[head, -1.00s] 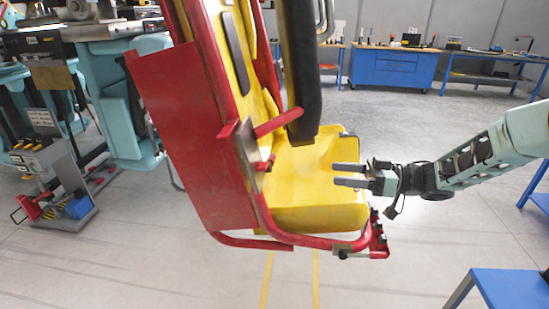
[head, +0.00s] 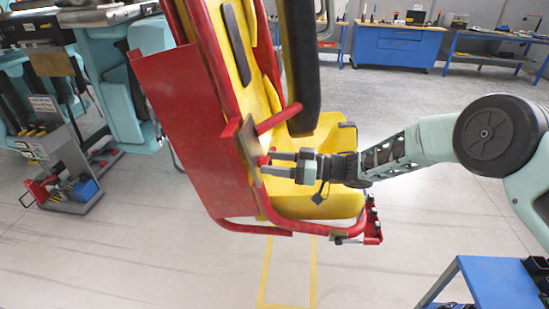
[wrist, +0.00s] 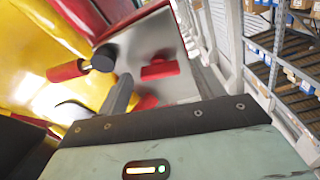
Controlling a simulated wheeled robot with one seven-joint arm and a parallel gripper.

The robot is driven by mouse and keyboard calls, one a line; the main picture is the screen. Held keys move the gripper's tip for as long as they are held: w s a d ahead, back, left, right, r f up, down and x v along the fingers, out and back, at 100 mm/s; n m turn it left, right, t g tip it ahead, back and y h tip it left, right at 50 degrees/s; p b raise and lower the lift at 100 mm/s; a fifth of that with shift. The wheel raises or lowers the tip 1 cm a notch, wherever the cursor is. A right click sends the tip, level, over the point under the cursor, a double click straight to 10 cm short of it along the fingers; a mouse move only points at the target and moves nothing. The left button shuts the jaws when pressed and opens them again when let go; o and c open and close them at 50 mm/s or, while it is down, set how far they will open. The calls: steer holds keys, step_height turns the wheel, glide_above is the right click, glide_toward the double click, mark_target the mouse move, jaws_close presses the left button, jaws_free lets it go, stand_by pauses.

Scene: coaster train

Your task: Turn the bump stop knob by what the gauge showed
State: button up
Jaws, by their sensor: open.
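The seat unit has a red shell (head: 185,130) and a yellow seat (head: 320,205). A grey metal plate (head: 249,145) is fixed to its side, and it also shows in the wrist view (wrist: 150,42). A small red knob-like part (wrist: 160,70) stands on the plate in the wrist view; I cannot tell for sure that it is the bump stop knob. A red bar with a black end (wrist: 102,59) is left of it. My gripper (head: 268,163) is open, its fingers pointing left close to the plate. I see nothing held; contact is unclear. No gauge reading is legible.
The red armrest bar (head: 278,119) and a black padded bar (head: 303,70) are just above my gripper. A red lower frame (head: 310,229) runs below. A blue table (head: 495,285) stands at lower right. The floor in front is clear.

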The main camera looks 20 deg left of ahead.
steer(key=shift+a, duration=0.15)
steer(key=c, duration=1)
steer(key=shift+f+n+b, duration=0.15)
steer(key=shift+n+b, duration=0.15)
steer(key=shift+b, duration=0.35)
